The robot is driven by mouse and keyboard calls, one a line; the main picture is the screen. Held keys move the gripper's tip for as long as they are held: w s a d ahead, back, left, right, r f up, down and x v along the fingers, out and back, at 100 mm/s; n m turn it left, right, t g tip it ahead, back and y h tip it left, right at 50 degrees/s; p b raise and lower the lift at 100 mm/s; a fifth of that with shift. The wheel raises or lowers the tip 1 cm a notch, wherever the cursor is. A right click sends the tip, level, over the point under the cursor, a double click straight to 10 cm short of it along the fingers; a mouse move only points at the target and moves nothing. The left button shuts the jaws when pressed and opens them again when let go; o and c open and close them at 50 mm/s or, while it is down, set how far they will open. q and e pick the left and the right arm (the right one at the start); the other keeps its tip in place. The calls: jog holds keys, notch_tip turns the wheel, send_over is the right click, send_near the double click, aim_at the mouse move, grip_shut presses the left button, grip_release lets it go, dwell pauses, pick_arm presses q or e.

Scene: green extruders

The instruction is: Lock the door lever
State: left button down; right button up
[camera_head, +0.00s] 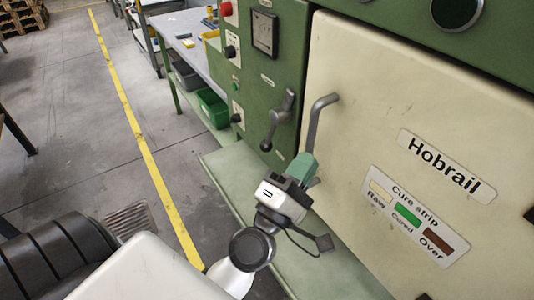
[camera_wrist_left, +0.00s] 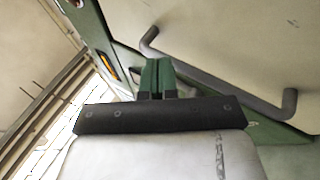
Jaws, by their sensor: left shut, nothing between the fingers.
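The door lever (camera_head: 279,120) is a grey metal lever with a dark ball knob, mounted on the green panel left of the door. It slants down to the left. The cream door (camera_head: 375,110), marked "Hobrail", appears closed and carries a grey bar handle (camera_head: 314,118). My left gripper (camera_head: 304,164) is shut and empty, its green fingers just below the lever and overlapping the handle's lower part. In the left wrist view the shut fingers (camera_wrist_left: 157,76) are beside the handle (camera_wrist_left: 215,82); contact cannot be told. The lever cannot be made out there. My right gripper is not in view.
A green ledge (camera_head: 245,185) runs below the door and panel. A workbench (camera_head: 185,35) with a green bin (camera_head: 213,108) stands behind left.

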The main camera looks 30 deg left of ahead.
aim_at(266, 151)
pick_arm(q)
jog(key=w+a+f+n+g+y, duration=0.15)
jog(key=a+n+g+y, duration=0.4)
jog(key=n+y, duration=0.75)
notch_tip(266, 151, down, 10)
jog(key=a+n+g+h, duration=0.1)
jog(key=n+g+h, duration=0.2)
jog(key=n+g, duration=0.4)
jog(key=n, duration=0.3)
jog(key=shift+a+g, duration=0.35)
jog(key=shift+a, duration=0.05)
jog(key=x, duration=0.4)
jog(key=p+x, duration=0.1)
jog(key=x, duration=0.4)
jog(key=r+p+x, duration=0.1)
jog(key=x, duration=0.3)
jog(key=shift+w+a+f, duration=0.15)
jog(key=shift+w+a, duration=0.2)
jog(key=shift+w, duration=0.15)
